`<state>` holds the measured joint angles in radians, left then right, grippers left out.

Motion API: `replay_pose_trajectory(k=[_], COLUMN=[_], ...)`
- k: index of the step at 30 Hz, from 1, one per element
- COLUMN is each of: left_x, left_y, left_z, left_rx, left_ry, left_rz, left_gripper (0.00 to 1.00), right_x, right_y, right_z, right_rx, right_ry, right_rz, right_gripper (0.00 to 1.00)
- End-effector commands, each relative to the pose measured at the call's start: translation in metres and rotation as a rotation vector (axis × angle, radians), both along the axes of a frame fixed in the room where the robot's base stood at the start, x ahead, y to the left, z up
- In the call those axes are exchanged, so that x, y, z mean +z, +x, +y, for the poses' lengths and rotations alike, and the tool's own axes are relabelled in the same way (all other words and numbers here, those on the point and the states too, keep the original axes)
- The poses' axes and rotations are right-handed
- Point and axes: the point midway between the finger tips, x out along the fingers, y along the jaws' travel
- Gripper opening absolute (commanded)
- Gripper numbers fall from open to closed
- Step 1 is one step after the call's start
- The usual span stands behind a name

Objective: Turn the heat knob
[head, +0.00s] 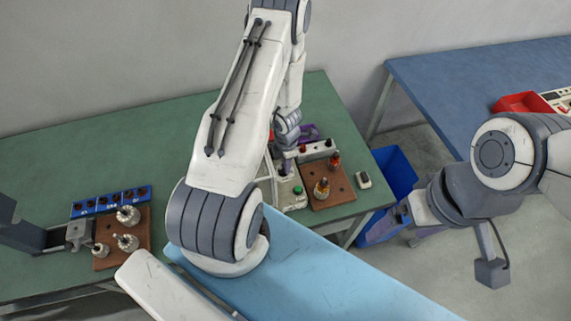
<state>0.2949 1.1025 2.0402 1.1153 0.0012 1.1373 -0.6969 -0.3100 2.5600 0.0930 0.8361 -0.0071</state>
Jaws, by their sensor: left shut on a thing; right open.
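A white control box (291,196) with a green button (298,190) stands near the right end of the green table. My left gripper (288,165) reaches down onto this box from above, shut on what appears to be its knob. The jaws and my arm cover most of the knob, so its setting cannot be read. My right gripper (404,212) is open and empty at the right, above the floor beside the blue bin and away from the box.
A brown board (334,191) with several small parts lies right of the box. At the left are a blue socket strip (112,201), another brown board (129,256) with metal armatures, and a dark fixture (30,236). A blue bin (386,188) stands beyond the table's right edge.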

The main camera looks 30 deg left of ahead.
Motion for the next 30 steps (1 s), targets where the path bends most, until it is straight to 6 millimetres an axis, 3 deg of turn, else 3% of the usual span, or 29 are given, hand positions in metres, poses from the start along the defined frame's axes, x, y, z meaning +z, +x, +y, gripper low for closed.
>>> replay_pose_trajectory(k=[30], left_x=[0.0], left_y=[-0.004], left_z=[-0.002], left_rx=[-0.743], left_ry=[0.006], left_rz=[-0.003], left_gripper=[0.0], right_x=[-0.016], right_y=[0.0], right_z=[0.0], right_rx=[-0.003], right_ry=[0.0], right_rz=[0.0], right_gripper=[0.96])
